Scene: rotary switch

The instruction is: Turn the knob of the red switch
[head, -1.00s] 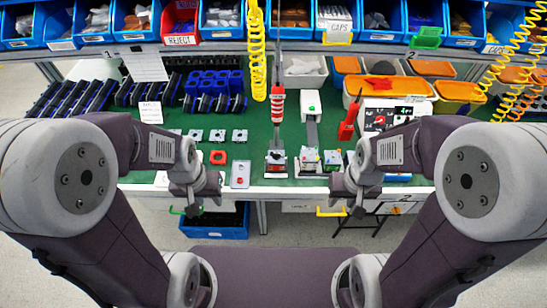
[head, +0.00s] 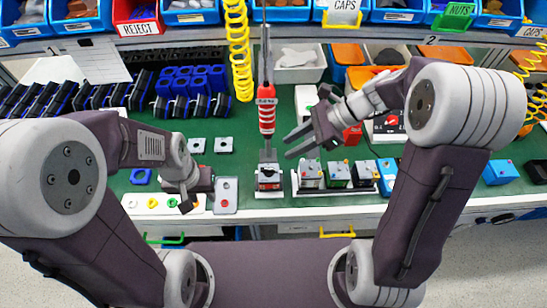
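Three small switch boxes stand in a row on a white base (head: 345,192) at the front of the green bench. The left box (head: 311,178) shows a small red mark, the middle box (head: 338,177) looks green on top, and the right box (head: 362,177) is dark with a light top. Which is the red switch is too small to tell for certain. My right gripper (head: 291,144) is open and empty, above and behind the left box, fingers pointing left. My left gripper (head: 187,203) hangs at the front left over a white strip; its fingertips are too small to judge.
A red screwdriver (head: 266,108) hangs over a grey fixture (head: 268,180) just left of the switch boxes. A grey plate (head: 225,196) lies beside my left gripper. Blue boxes (head: 386,178) stand to the right. Bins line the back.

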